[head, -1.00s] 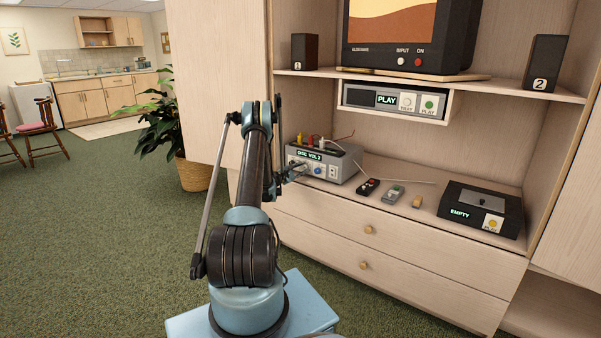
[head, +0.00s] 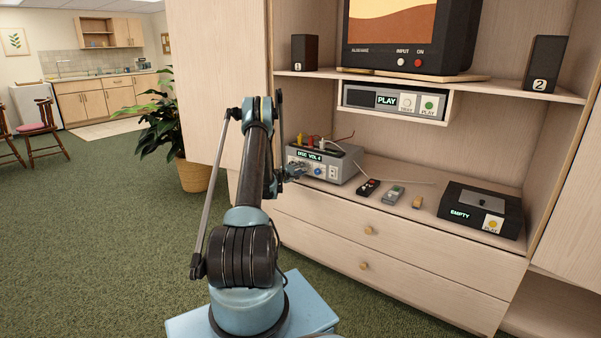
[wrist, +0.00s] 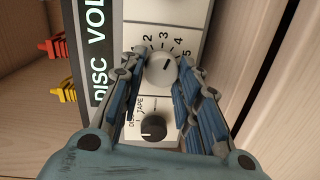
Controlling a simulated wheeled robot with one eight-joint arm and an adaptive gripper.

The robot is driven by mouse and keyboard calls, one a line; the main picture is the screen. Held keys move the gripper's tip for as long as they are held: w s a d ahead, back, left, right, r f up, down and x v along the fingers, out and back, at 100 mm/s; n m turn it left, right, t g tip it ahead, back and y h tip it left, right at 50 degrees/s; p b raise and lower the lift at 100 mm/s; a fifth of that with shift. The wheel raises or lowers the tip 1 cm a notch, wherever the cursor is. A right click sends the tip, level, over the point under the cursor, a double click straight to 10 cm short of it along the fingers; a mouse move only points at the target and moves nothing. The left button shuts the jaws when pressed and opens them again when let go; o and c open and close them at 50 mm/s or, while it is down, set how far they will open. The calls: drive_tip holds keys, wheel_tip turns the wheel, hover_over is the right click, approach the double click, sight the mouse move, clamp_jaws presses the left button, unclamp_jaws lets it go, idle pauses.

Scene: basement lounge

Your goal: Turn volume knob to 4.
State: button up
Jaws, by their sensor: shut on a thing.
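The grey amplifier (head: 349,168) stands on the left of the cabinet top. Its green display (head: 309,156) reads "DISC VOL 4" in the head view; the wrist view cuts off the digit on the display (wrist: 98,55). The pale round volume knob (wrist: 159,72) sits on a numbered dial in the wrist view, its dark mark slanting up and right toward the 4. My gripper (wrist: 162,62) is shut on this knob, one finger on each side. In the head view my arm partly hides the amplifier's front.
A dark selector knob (wrist: 154,128) marked "TAPE" sits just below, between the fingers. Red (wrist: 52,48) and yellow (wrist: 63,92) plugs are at the left.

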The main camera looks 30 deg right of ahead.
drive_tip(key=shift+s+m, duration=0.1)
drive_tip(key=shift+m, duration=0.9)
drive_tip(key=o, duration=1.1)
drive_tip(key=shift+f, duration=0.1)
drive_tip(key=shift+c, duration=0.2)
drive_tip(key=v, duration=1.2)
